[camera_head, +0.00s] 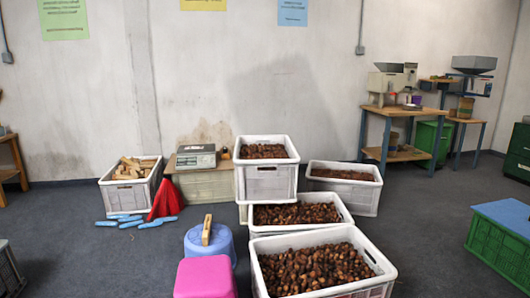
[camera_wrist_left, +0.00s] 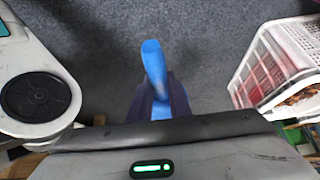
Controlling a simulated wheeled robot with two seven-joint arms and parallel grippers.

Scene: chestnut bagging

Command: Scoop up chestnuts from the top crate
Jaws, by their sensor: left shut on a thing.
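The top crate (camera_head: 266,182) is white, stands highest in the group at the centre of the head view, and is filled with brown chestnuts (camera_head: 263,151). In the left wrist view my left gripper (camera_wrist_left: 158,98) has its dark fingers shut on a blue scoop (camera_wrist_left: 153,62). Only a narrow rounded blue part of the scoop shows, above grey floor; the rest is hidden. Neither gripper shows in the head view, so the distance from the scoop to the top crate cannot be told.
More white chestnut crates stand in front (camera_head: 372,252), in the middle (camera_head: 338,206) and at right (camera_head: 368,195). A pink stool (camera_head: 205,278) and a blue stool (camera_head: 221,245) stand front left. A white lattice-sided crate (camera_wrist_left: 258,72) shows at right in the wrist view.

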